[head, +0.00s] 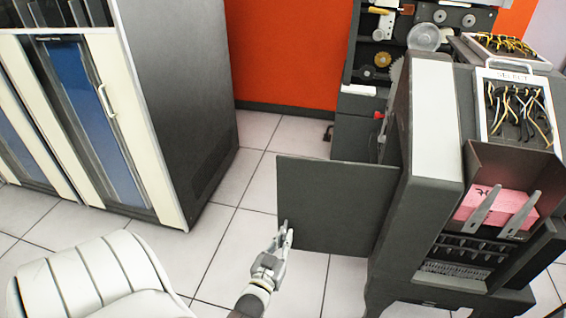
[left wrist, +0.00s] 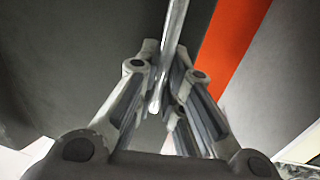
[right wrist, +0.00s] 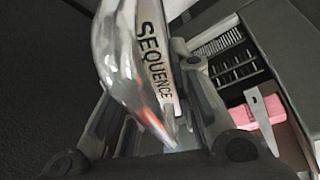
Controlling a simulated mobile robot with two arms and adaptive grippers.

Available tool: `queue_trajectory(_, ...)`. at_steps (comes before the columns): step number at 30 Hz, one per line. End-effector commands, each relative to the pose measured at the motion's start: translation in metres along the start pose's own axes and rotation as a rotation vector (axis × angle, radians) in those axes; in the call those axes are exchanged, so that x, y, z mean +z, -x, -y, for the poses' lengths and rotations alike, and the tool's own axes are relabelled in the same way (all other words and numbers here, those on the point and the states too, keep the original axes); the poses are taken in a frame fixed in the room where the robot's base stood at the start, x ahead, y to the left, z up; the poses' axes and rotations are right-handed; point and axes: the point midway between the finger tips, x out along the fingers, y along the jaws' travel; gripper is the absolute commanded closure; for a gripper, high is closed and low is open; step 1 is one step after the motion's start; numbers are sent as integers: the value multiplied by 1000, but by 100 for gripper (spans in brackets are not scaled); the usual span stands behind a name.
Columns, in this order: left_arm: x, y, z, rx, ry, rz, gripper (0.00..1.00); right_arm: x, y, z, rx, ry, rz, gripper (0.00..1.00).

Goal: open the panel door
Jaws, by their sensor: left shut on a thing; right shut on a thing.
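The dark grey panel door (head: 335,200) stands swung out from the left side of the grey machine (head: 428,130) in the head view. My left gripper (head: 284,236) is at the door's free edge, low on its left side. In the left wrist view its fingers (left wrist: 160,75) are closed around a thin metallic edge of the door (left wrist: 174,35). My right gripper (right wrist: 160,115) shows in the right wrist view, closed on a shiny curved metal handle (right wrist: 120,65) beside a strip lettered SEQUENCE. The right gripper is not visible in the head view.
A tall cabinet (head: 180,90) with blue glass doors stands at the left. The tiled floor (head: 215,250) between it and the door is clear. A wired SELECT panel (head: 515,78) and pink cards (head: 490,207) are on the machine's right. An orange wall (head: 285,50) is behind.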

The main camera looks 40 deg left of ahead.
Motion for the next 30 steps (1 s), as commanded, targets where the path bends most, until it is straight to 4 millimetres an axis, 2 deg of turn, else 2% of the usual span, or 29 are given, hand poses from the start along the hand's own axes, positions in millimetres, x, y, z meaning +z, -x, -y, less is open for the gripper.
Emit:
queue_trajectory(14,-2,2,-5,7,-6,-4,100,-3,3,0,-2,-1,-9,100)
queue_trajectory(15,-1,2,-5,7,-6,-3,85,-3,3,0,-2,-1,-9,100)
queue_trajectory(16,-1,2,-5,7,-5,-3,81,-3,3,0,-2,-1,-9,100)
queue_trajectory(30,-7,1,-2,3,-1,-3,81,-3,3,0,-2,-1,-9,100)
